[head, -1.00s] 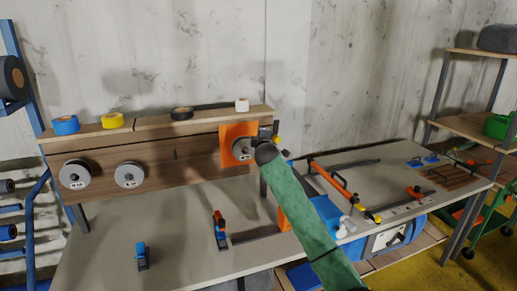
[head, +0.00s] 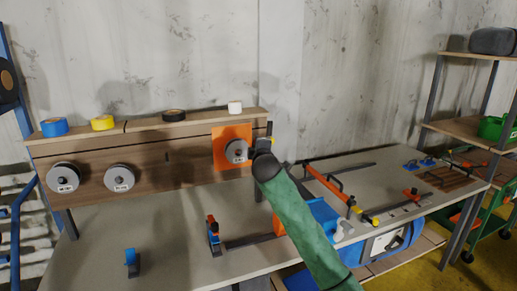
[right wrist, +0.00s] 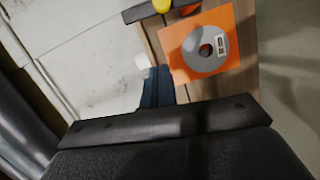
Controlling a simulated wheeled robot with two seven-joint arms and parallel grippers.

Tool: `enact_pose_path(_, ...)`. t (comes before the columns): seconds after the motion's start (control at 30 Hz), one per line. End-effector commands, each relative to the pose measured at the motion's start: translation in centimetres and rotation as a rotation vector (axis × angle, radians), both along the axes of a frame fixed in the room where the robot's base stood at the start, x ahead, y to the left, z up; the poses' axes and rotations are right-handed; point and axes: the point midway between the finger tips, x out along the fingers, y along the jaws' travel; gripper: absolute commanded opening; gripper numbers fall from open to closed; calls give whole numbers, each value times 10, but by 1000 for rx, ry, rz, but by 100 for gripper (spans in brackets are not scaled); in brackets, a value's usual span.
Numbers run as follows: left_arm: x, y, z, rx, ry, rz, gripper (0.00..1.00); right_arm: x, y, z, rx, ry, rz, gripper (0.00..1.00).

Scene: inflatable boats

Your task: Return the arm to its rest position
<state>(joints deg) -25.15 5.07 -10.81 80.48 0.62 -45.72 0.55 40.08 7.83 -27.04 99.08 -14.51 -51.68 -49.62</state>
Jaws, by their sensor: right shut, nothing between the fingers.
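My right arm, with a green forearm, reaches up from the bottom right in the head view. My right gripper (head: 266,138) is shut and empty, just right of the orange plate (head: 219,160) on the wooden panel. Its fingertips are small and partly hidden by the dark wrist. A grey disc (head: 236,150) with a label sits on the orange plate. The right wrist view also shows the orange plate (right wrist: 247,32) and the disc (right wrist: 190,46), apart from the dark gripper body (right wrist: 160,122). My left gripper is not in view.
The panel (head: 160,158) carries two more grey discs, with blue, yellow, black and white rolls on its top ledge. A shelf (head: 455,128) stands right. The bench's middle left is mostly clear.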

Motion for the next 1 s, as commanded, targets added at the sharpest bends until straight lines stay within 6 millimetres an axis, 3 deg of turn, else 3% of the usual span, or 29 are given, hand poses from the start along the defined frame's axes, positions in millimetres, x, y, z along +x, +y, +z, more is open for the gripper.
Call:
enact_pose_path(0.27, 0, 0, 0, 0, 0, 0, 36, 0, 0, -1, 1, 2, -1, 0)
enact_pose_path(0.37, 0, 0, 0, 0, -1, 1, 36, -4, -2, -11, 15, 17, -2, 0)
enact_pose_path(0.57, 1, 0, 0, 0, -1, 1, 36, -34, -14, -71, 119, 118, -22, 0)
enact_pose_path(1.0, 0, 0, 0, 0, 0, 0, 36, -148, -51, -225, 417, 409, -132, 0)
